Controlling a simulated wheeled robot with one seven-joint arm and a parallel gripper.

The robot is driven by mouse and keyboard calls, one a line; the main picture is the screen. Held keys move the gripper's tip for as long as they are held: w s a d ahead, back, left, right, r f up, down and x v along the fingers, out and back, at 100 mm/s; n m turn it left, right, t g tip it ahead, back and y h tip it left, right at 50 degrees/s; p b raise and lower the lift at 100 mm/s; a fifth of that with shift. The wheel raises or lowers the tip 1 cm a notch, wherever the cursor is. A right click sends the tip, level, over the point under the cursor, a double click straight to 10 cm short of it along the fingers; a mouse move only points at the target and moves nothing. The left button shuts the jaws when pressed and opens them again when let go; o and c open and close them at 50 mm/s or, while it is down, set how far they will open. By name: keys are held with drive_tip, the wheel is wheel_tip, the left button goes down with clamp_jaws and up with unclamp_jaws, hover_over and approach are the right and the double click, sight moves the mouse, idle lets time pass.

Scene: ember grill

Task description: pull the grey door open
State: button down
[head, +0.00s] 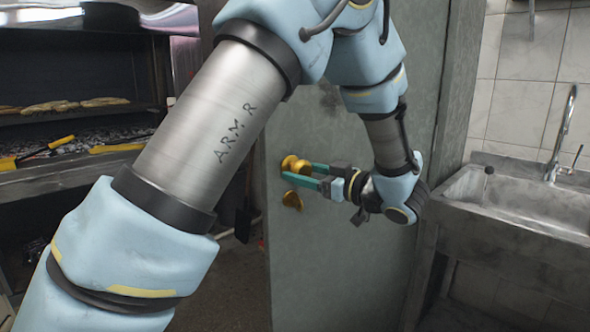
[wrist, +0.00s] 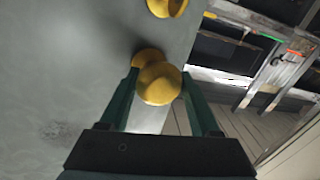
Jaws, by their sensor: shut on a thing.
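The grey door (head: 345,255) stands in the middle of the head view, partly hidden behind my arm. A round brass knob (head: 290,163) sits near its left edge, with a second brass piece (head: 292,200) just below it. My gripper (head: 305,173) reaches the knob from the right, with its green fingers shut around it. In the wrist view the yellow knob (wrist: 158,82) sits between the two green fingers (wrist: 158,95), and the other brass piece (wrist: 166,6) shows at the top. The door's face (wrist: 60,70) fills the left of that view.
A grill (head: 80,130) with food and a yellow-handled tool stands at the left. A stone sink (head: 520,205) with a tap (head: 565,130) stands at the right against white tiles. Some floor (head: 230,280) shows left of the door.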

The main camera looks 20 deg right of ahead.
drive_tip(key=shift+s+d+r, duration=0.1)
drive_tip(key=shift+s+d, duration=0.1)
drive_tip(key=shift+s, duration=0.15)
drive_tip(key=shift+c, duration=0.7)
unclamp_jaws()
drive_tip(key=b+v, duration=0.2)
drive_tip(key=v, duration=0.8)
drive_tip(key=shift+s+d, duration=0.2)
drive_tip(key=shift+s, duration=0.1)
